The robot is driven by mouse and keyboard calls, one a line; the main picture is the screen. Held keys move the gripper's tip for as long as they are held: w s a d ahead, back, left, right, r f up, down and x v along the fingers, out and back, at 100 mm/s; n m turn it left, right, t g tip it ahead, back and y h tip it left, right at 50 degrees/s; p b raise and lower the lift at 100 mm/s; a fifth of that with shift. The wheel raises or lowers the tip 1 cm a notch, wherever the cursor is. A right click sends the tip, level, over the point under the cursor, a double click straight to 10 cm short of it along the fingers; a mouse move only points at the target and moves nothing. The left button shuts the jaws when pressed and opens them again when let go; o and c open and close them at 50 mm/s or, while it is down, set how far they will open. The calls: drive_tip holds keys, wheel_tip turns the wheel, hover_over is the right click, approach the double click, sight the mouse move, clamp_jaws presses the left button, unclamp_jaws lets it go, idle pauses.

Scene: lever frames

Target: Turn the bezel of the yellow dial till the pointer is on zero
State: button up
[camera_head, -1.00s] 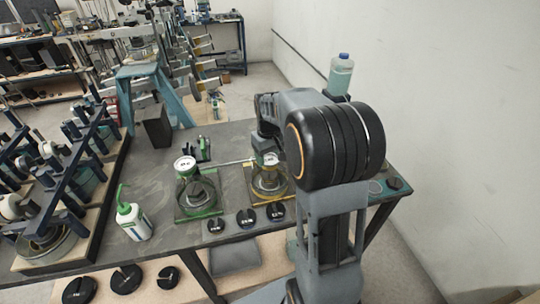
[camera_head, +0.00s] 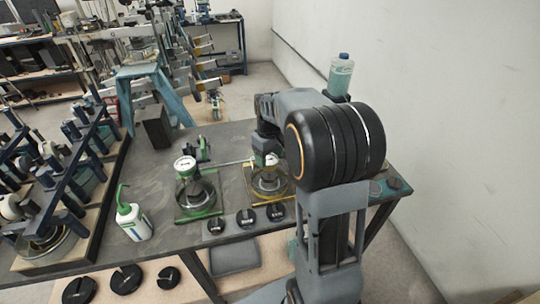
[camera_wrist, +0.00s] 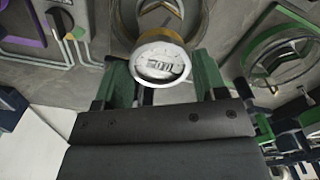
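The yellow dial's device, a ring in a yellow frame (camera_head: 250,196), stands on the bench in the head view. Its white round dial face (camera_wrist: 162,62) is near the top middle of the wrist view, with dark marks; the pointer is too small to read. My gripper (camera_wrist: 162,75) has its green fingers spread on either side of the dial, with narrow gaps showing beside the bezel, and looks open. In the head view my gripper (camera_head: 267,160) is over the yellow device, partly hidden by my arm.
A similar device with a green frame (camera_head: 190,215) and its own white dial (camera_head: 185,163) stands to the left. Black slotted weights (camera_head: 246,217) lie along the front edge. A green-capped bottle (camera_head: 133,222) stands left; a blue-capped bottle (camera_head: 341,75) is behind my arm.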

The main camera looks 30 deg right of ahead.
sight(269, 159)
drive_tip(key=o, duration=0.4)
drive_tip(key=shift+r, duration=0.1)
wheel_tip(269, 159, up, 14)
drive_tip(key=shift+f, duration=0.2)
idle(0.7)
